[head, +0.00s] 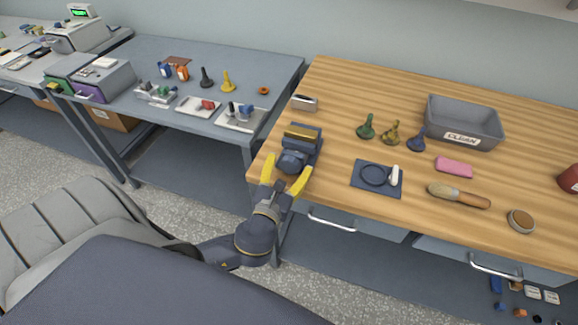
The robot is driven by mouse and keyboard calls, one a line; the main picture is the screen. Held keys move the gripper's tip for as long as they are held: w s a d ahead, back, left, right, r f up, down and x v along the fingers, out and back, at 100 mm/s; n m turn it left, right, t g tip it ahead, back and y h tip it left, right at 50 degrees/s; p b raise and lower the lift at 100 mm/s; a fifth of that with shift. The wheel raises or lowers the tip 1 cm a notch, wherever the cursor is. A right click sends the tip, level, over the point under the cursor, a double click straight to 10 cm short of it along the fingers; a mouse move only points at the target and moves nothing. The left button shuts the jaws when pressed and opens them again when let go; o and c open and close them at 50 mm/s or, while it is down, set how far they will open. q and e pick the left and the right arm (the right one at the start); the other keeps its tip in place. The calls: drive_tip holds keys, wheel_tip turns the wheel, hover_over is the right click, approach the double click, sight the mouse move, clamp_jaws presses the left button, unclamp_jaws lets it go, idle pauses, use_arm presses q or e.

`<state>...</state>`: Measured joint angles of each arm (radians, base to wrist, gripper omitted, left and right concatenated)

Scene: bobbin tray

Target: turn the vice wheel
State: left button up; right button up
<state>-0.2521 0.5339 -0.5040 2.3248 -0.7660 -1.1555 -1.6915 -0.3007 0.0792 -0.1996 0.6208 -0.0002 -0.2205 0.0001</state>
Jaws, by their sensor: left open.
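The vice (303,142) is a dark blue-grey block with a yellowish top bar at the left front corner of the wooden bench. Its wheel (291,161) is a dark round part on the vice's front side. My left gripper (286,172) has yellow fingers and is open. One finger is to the left of the wheel and the other to its right. I cannot tell whether either finger touches the wheel. My right gripper is not in view.
On the wooden bench (340,90) are a grey CLEAN bin (464,123), several dark-handled pieces, a blue mat (377,179), a pink block (454,167) and a brush (458,196). A small grey-white block (304,103) sits behind the vice. A grey table (225,65) with trays stands left.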

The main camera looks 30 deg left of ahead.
use_arm(q)
drive_tip(key=shift+w, duration=0.1)
drive_tip(key=c, duration=1.3)
